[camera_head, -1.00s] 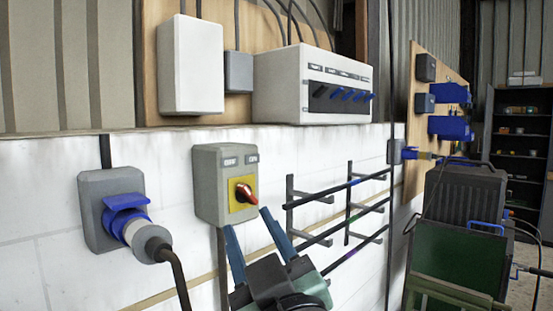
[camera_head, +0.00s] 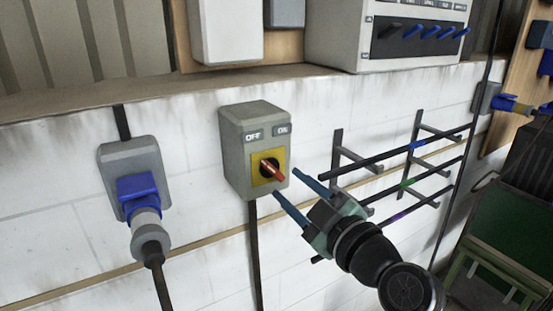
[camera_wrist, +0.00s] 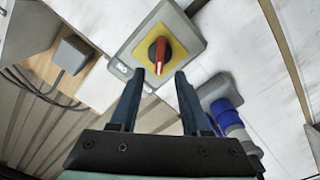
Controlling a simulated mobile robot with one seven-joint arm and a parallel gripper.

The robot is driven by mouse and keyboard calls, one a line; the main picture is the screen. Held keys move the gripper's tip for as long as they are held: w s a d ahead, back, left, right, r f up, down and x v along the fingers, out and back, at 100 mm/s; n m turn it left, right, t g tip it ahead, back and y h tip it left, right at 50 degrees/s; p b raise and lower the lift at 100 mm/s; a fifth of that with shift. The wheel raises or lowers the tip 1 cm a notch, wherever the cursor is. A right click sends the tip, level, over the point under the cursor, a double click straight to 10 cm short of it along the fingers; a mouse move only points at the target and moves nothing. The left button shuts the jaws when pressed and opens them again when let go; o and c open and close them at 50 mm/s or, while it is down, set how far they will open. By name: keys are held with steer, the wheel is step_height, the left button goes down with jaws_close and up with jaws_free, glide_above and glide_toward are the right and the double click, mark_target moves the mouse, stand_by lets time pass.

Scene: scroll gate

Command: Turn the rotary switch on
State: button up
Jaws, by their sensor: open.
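The rotary switch is a grey box (camera_head: 238,150) on the white wall, with OFF and ON labels on top. Its red knob (camera_head: 272,169) sits on a yellow plate (camera_head: 260,178), with its handle slanting to the lower right. In the wrist view the red knob (camera_wrist: 159,52) lies just beyond and between the fingertips. My gripper (camera_head: 286,184) is open and empty, reaching in from the lower right with its fingertips close to the knob. It also shows in the wrist view (camera_wrist: 158,73). I cannot tell whether a finger touches the knob.
A blue plug in a grey socket (camera_head: 122,165) is left of the switch. A rack of dark bars (camera_head: 400,155) is to the right, close to my arm. A white panel with blue levers (camera_head: 390,50) stands above. A green cart (camera_head: 510,235) is at far right.

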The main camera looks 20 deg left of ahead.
mark_target(274, 172)
steer(key=p+x, duration=0.2)
steer(key=x, duration=0.2)
steer(key=shift+w+a+r, duration=0.2)
steer(key=shift+w+a, duration=0.05)
steer(key=shift+a, duration=0.1)
steer(key=shift+w+a+f, duration=0.2)
steer(key=shift+w+a, duration=0.3)
steer(key=shift+w, duration=0.1)
jaws_close()
